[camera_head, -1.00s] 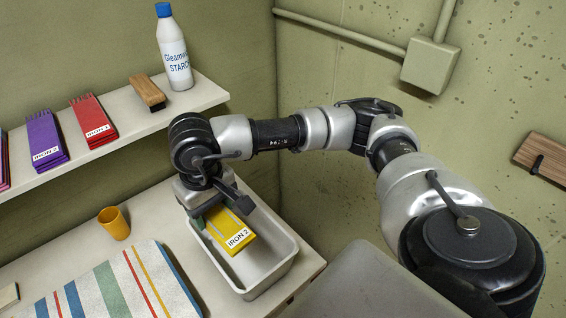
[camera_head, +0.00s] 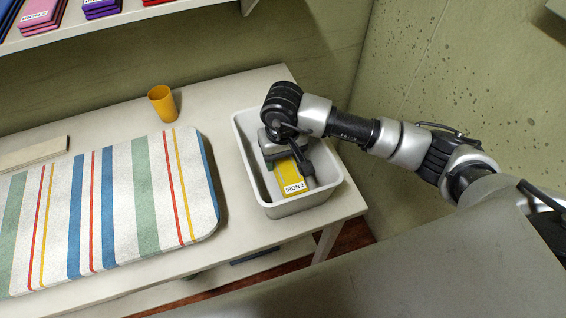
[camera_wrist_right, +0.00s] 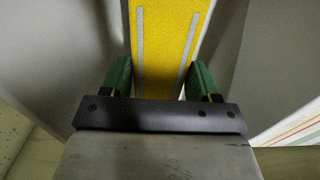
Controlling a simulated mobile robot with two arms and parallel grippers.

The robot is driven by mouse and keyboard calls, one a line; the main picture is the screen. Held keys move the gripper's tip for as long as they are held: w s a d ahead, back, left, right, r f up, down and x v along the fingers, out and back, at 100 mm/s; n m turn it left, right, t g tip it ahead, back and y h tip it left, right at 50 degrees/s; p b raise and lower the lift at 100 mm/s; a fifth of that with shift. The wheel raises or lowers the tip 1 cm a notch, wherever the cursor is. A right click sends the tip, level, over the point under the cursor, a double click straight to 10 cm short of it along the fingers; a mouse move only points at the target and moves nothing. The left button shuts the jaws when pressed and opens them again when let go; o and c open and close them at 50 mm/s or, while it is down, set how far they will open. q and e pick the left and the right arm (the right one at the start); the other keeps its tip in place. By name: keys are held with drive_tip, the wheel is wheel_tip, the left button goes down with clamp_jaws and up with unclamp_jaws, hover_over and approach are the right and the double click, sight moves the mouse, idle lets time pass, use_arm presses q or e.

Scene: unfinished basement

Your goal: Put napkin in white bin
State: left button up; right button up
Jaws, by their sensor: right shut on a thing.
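The napkin (camera_head: 292,179) is a yellow folded cloth with grey stripes and a white label reading IRON 2. The white bin (camera_head: 306,205) is a pale rectangular tub at the right end of the table. My right gripper (camera_head: 279,164) points down into the bin and is shut on the napkin, which is within the bin's walls. In the right wrist view the green fingers (camera_wrist_right: 160,78) hold the napkin (camera_wrist_right: 170,35) by its two side edges. Whether the napkin touches the bin floor I cannot tell. My left gripper is not in view.
A striped padded board (camera_head: 110,205) lies on the table left of the bin. An orange cup (camera_head: 162,103) stands behind it. A shelf (camera_head: 130,14) with folded coloured cloths runs above at the back. A wall (camera_head: 410,70) is close on the right.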

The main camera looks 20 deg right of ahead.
sight(283, 160)
wheel_tip(283, 160, down, 3)
drive_tip(key=shift+f, duration=0.1)
drive_tip(key=shift+f, duration=0.1)
drive_tip(key=shift+f, duration=0.1)
drive_tip(key=o, duration=0.9)
